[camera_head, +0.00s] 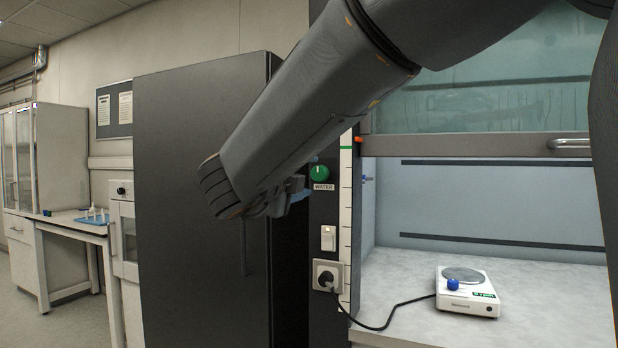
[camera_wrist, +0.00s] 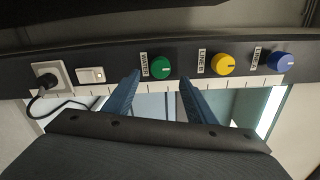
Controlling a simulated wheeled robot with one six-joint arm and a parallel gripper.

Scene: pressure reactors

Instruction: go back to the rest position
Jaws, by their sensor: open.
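My gripper (camera_wrist: 158,92) shows in the wrist view with its two blue fingers apart and nothing between them but a view of the panel behind. The green WATER knob (camera_wrist: 160,67) appears between the fingertips in that view; I cannot tell whether a finger touches it. In the head view my arm reaches down to the left across the fume hood's left post, and the gripper is mostly hidden behind the wrist. The green knob (camera_head: 320,173) shows there just right of the wrist.
A yellow knob (camera_wrist: 223,64) and a blue knob (camera_wrist: 280,61) sit along the same panel, with a switch (camera_head: 328,238) and plugged socket (camera_head: 327,275). A stirrer plate (camera_head: 467,291) stands in the hood under a raised sash (camera_head: 480,146). A dark cabinet (camera_head: 190,200) stands left.

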